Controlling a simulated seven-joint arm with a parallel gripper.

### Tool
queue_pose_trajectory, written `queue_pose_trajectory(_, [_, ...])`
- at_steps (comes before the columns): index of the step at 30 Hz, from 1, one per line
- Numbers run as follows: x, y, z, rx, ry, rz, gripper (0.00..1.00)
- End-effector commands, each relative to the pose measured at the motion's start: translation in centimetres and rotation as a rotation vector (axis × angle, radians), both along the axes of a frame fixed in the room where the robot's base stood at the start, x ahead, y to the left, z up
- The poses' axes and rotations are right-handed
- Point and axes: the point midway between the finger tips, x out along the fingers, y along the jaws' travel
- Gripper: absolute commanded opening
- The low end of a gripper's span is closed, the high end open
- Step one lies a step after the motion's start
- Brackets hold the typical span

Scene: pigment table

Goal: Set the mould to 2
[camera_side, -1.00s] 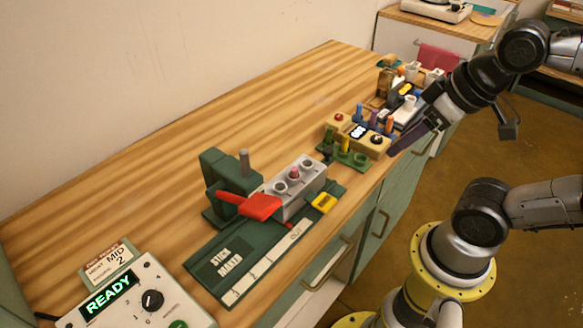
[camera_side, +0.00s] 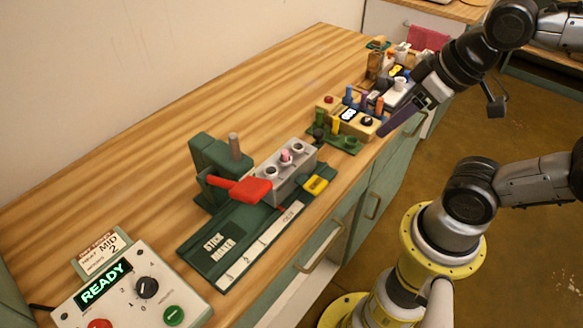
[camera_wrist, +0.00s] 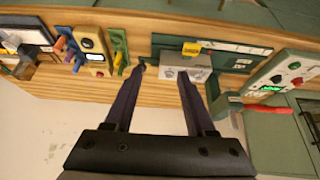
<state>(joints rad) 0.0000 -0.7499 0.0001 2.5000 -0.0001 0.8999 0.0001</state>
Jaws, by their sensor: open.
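The mould (camera_side: 288,172) is a grey block with round holes on the green stick maker (camera_side: 222,244). A pink piece shows in one hole. A yellow tab (camera_side: 315,185) sits at the mould's front, near the "OUT" end of the white scale (camera_side: 262,247). The red lever (camera_side: 250,190) lies left of the mould. In the wrist view the mould (camera_wrist: 190,76) is beyond my right finger, with the yellow tab (camera_wrist: 191,48) above it. My gripper (camera_wrist: 160,71) is open and empty. In the side view my gripper (camera_side: 383,131) is well right of the mould, by the dial box.
A beige dial box (camera_side: 345,122) and a green rack (camera_side: 335,143) with coloured pegs stand near my gripper. A control box (camera_side: 130,285) reading "READY" and a "MID 2" card (camera_side: 103,252) are at the near left. The back of the wooden table is clear.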

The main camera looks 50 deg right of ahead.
Motion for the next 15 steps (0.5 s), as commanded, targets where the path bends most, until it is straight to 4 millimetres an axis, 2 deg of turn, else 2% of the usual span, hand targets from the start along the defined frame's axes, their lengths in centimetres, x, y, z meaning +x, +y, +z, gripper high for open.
queue_pose_trajectory(6, [0.0, 0.0, 0.0, 0.0, 0.0, 0.0, 0.56])
queue_pose_trajectory(8, [0.0, 0.0, 0.01, -0.001, 0.0, 0.003, 0.64])
queue_pose_trajectory(9, [0.0, 0.0, 0.01, -0.005, 0.0, 0.01, 0.64])
queue_pose_trajectory(13, [-0.26, 0.0, -0.04, -0.042, 0.013, 0.08, 0.64])
queue_pose_trajectory(15, [-0.14, 0.0, 0.7, -0.076, 0.009, 0.143, 0.64])
